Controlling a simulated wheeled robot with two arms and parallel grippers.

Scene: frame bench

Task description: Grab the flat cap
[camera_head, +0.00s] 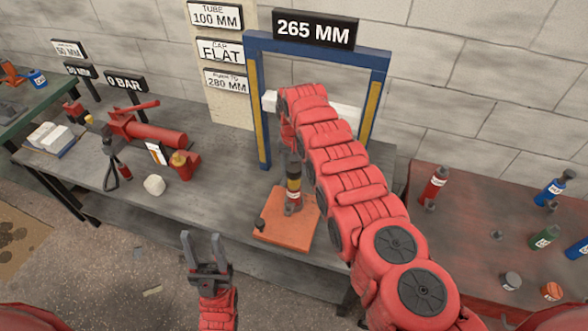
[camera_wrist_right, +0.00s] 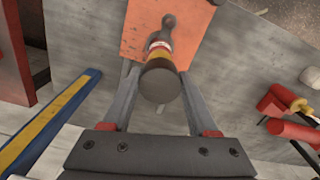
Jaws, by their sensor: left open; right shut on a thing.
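A short dark grey round piece (camera_head: 510,280) lies on the red bench at the right; it may be the flat cap, but its top is too small to tell. My right gripper (camera_head: 293,162) is shut on an upright yellow-banded tube (camera_head: 293,183) above an orange plate (camera_head: 275,228). In the right wrist view the fingers (camera_wrist_right: 160,85) close on either side of the tube (camera_wrist_right: 160,68), whose dark round flat top faces the camera. Whether that top is a separate cap, I cannot tell. My left gripper (camera_head: 206,249) is open and empty in front of the grey bench.
A blue frame (camera_head: 380,66) with a 265 MM display stands behind my right arm. Red, blue and green tubes and an orange piece (camera_head: 552,291) are on the red bench (camera_head: 460,230). A red hand pump (camera_head: 150,130) and a white lump (camera_head: 154,185) lie at left.

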